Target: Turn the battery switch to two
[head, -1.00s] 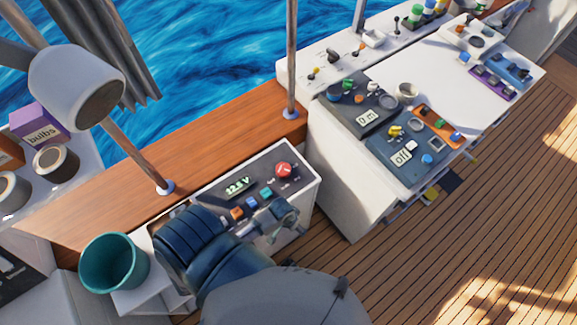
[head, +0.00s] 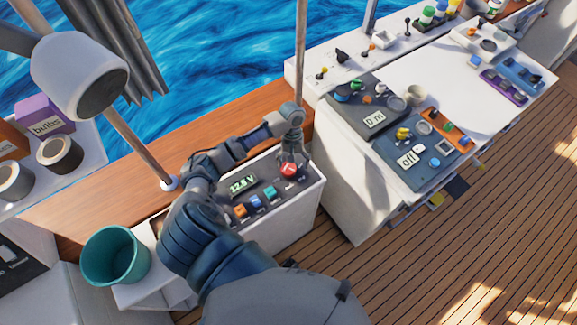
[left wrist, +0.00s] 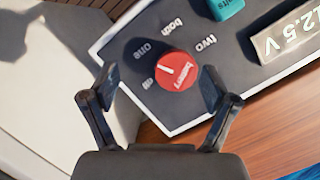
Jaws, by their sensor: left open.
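The battery switch is a round red knob (head: 289,169) at the right end of the dark-topped panel (head: 222,192). In the left wrist view the red knob (left wrist: 176,71) has a white mark toward its left side. The labels "off", "one", "both" and "two" stand around it; the exact label the mark points at is hard to tell. My left gripper (head: 291,156) is above the knob. No right gripper shows.
A "12.5 V" display (head: 242,184) and several coloured switches (head: 255,202) lie left of the knob. A metal post (head: 299,60) rises behind the panel from the wooden rail (head: 215,150). A teal bucket (head: 115,258) stands at the left, and a white console (head: 340,185) at the right.

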